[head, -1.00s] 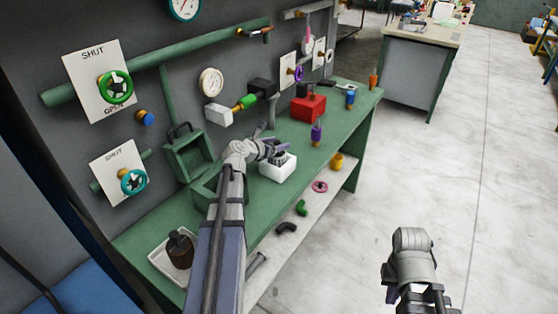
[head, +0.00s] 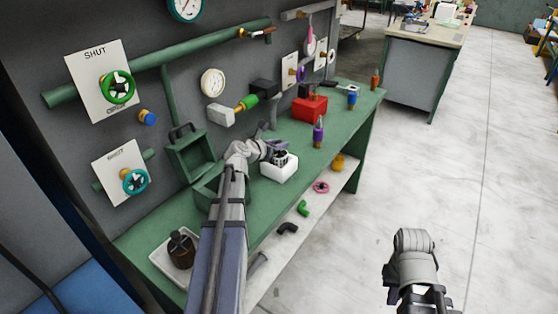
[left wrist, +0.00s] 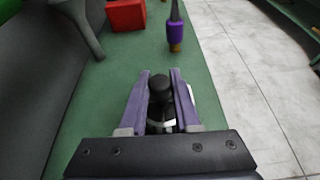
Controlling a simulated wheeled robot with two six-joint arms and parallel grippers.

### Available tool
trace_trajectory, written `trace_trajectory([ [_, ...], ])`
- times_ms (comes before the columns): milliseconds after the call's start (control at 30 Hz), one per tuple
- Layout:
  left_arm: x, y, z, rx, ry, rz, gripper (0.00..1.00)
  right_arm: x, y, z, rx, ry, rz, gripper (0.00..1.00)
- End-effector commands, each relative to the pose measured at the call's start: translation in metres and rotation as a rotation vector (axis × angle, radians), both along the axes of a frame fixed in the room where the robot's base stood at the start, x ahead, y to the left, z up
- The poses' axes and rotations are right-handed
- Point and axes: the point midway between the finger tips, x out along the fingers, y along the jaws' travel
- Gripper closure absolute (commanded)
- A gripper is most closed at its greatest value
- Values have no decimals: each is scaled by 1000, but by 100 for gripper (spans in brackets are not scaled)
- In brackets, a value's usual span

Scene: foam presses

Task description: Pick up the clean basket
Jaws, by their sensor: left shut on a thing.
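A small grey basket with dark slots (head: 281,158) stands in the opening of a white box-shaped tank (head: 279,173) on the green bench. My left gripper (head: 280,147) is at the top of the basket. In the left wrist view, the purple fingers of my left gripper (left wrist: 160,80) are closed around a black knob (left wrist: 159,86) on top of the basket. The basket's lower part is hidden by the tank, and I cannot tell whether it is lifted. My right gripper (head: 412,300) is at the bottom edge over the floor, its fingers mostly cut off.
Beyond the tank stand a purple-collared bottle (head: 318,134), a red box (head: 309,108) and a blue-collared bottle (head: 351,99). A white tray (head: 160,258) holds a brown bottle (head: 181,247). Open floor lies right.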

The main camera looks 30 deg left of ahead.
Motion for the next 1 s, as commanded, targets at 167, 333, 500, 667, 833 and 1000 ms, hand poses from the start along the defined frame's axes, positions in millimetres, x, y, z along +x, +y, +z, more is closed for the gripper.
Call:
trace_trajectory([
  [167, 0, 0, 0, 1, 0, 0, 100, 0, 0, 0, 0, 0, 0, 100],
  [333, 0, 0, 0, 1, 0, 0, 100, 0, 0, 0, 0, 0, 0, 100],
  [500, 0, 0, 0, 1, 0, 0, 100, 0, 0, 0, 0, 0, 0, 100],
  [667, 0, 0, 0, 0, 0, 0, 100, 0, 0, 0, 0, 0, 0, 100],
  [833, 0, 0, 1, 0, 0, 0, 100, 0, 0, 1, 0, 0, 0, 100],
  [1000, 0, 0, 9, 0, 0, 0, 100, 0, 0, 9, 0, 0, 0, 100],
])
